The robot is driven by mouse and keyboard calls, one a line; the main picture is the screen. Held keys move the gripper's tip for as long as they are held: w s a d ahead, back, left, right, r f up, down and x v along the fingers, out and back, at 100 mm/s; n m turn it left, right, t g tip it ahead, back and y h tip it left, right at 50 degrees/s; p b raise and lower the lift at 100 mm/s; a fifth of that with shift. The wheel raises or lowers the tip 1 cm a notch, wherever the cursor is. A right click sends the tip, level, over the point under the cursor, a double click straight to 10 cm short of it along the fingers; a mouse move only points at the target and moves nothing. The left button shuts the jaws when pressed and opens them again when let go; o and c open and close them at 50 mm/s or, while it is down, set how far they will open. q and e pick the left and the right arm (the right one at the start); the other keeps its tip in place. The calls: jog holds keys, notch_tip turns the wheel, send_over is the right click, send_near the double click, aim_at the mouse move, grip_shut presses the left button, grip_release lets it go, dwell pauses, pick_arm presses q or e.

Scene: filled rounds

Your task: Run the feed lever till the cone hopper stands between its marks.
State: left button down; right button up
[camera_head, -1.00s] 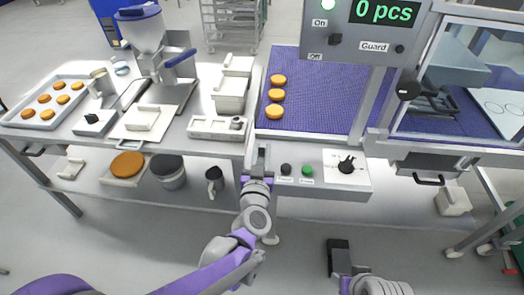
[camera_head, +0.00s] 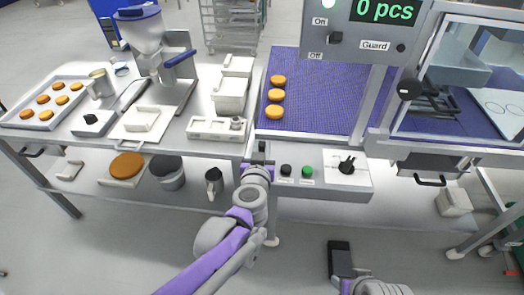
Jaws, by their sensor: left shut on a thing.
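The cone hopper (camera_head: 142,35) is a pale funnel with a blue lid on a grey stand, at the back left of the table. Its marks are too small to make out. A blue-topped handle (camera_head: 180,57) sits at its right side. My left gripper (camera_head: 262,150) is at the left end of the control panel, far from the hopper. It is shut on a small dark thing, which by its place I take for the feed lever; the jaws mostly hide it. My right gripper (camera_head: 340,258) hangs low in front of the panel, touching nothing I can see; its jaw gap is unclear.
The control panel (camera_head: 325,185) carries a black button, a green button (camera_head: 307,172) and a black rotary knob (camera_head: 347,165). Orange rounds lie on the purple belt (camera_head: 320,95) and in a tray (camera_head: 20,120). A guarded machine stands right. The floor in front is clear.

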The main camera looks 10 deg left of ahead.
pick_arm(q)
jog(key=shift+w+g+b, duration=0.45)
jog(key=shift+g+b, duration=0.35)
jog(key=shift+b, duration=0.35)
jog(key=shift+w+g+b, duration=0.4)
jog(key=shift+g+b, duration=0.4)
jog(key=shift+b, duration=0.35)
jog(key=shift+w+r+g+b, duration=0.25)
jog(key=shift+g+b, duration=0.35)
jog(key=shift+b, duration=0.3)
jog(key=c, duration=0.8)
grip_release()
jog(key=shift+o, duration=0.2)
jog(key=p+v, duration=0.1)
jog(key=v, duration=0.9)
jog(key=shift+s+r+p, duration=0.25)
jog(key=shift+p, duration=0.1)
